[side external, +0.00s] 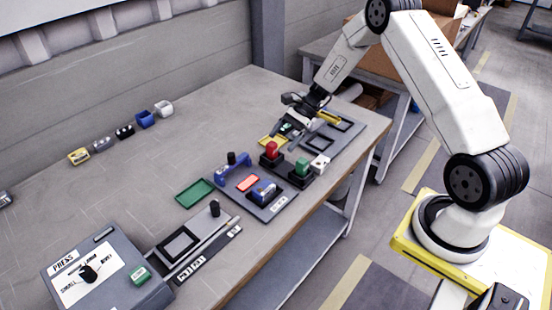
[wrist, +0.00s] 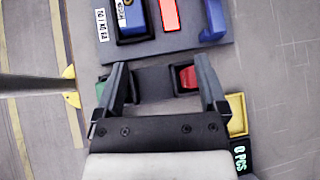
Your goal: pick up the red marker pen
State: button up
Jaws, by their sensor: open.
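A short red upright piece (side external: 271,148) stands in a square black holder on the table; its top also shows in the wrist view (wrist: 187,77). I cannot tell for certain that it is the marker pen. My gripper (wrist: 160,64) is open and empty, with its fingers wide apart. In the wrist view the red piece lies between the fingers, closer to the right one. In the side view my gripper (side external: 293,121) is above the table, behind and right of the red piece.
A similar green piece (side external: 303,167) stands in a black holder beside the red one. A grey board (side external: 277,207) in front bears a red flat rectangle (side external: 248,183) and blue parts. A yellow tray (side external: 272,140) is close behind.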

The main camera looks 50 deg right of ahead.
aim_at(273, 143)
jog(key=w+d+f+m+t+y, duration=0.2)
jog(key=d, duration=0.1)
jog(key=w+d+m+t, duration=0.1)
jog(key=d+m, duration=0.1)
jog(key=shift+d+f+y, duration=0.15)
jog(key=shift+f+y, duration=0.25)
jog(key=shift+x, duration=1.3)
jog(key=shift+x, duration=2.6)
jog(key=shift+s, duration=0.1)
grip_shut()
